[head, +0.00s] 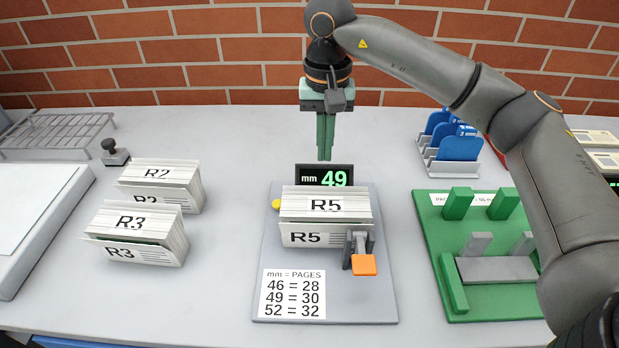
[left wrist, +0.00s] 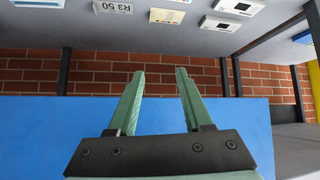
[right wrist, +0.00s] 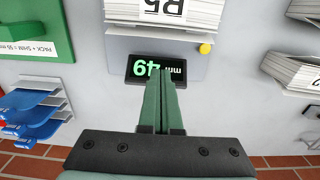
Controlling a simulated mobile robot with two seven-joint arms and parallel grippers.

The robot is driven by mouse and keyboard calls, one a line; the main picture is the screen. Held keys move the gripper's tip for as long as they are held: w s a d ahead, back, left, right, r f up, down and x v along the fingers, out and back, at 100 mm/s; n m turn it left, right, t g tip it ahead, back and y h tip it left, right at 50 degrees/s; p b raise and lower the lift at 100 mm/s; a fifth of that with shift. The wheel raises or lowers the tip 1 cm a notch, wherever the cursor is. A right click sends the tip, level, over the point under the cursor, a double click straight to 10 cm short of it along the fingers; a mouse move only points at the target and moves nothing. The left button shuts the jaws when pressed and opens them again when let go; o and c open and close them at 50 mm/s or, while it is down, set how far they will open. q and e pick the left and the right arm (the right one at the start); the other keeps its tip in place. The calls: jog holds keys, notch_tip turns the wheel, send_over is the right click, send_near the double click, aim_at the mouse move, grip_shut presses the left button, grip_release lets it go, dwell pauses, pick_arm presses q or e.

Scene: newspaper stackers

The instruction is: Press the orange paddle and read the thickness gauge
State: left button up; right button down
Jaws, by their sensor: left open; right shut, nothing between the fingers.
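The thickness gauge stands mid-table on a grey base plate (head: 330,300). Its black display (head: 324,176) reads "mm 49" in green, and it also shows upside down in the right wrist view (right wrist: 156,70). A newspaper stack marked R5 (head: 326,215) lies on the gauge. The orange paddle (head: 364,265) sits at the stack's front right, below a grey bracket. My right gripper (head: 325,158) is shut and empty, pointing down just behind the display and apart from the paddle. My left gripper (left wrist: 160,72) is open and empty, and is not in the head view.
A card (head: 293,294) lists 46 = 28, 49 = 30, 52 = 32. Stacks R2 (head: 160,183) and R3 (head: 135,232) stand left. A wire rack (head: 58,133) and a black-knobbed stamp (head: 114,153) are at left.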

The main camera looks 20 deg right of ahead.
aim_at(323, 191)
jog(key=f, duration=0.9)
jog(key=shift+s+f, duration=0.2)
jog(key=shift+f, duration=0.15)
jog(key=shift+s+a+p, duration=0.2)
jog(key=shift+s+p, duration=0.1)
jog(key=shift+p, duration=0.1)
jog(key=shift+s+a+f+p, duration=0.1)
jog(key=shift+s+a, duration=0.1)
jog(key=shift+s, duration=0.25)
jog(key=shift+s+a+r+p, duration=0.1)
jog(key=shift+s+a, duration=0.15)
jog(key=shift+s, duration=0.25)
jog(key=shift+s+a+f+p, duration=0.1)
jog(key=shift+s+a, duration=0.1)
jog(key=shift+s, duration=0.25)
pick_arm(q)
jog(key=shift+s+a+r, duration=0.25)
jog(key=shift+s+r, duration=0.05)
jog(key=shift+r, duration=0.15)
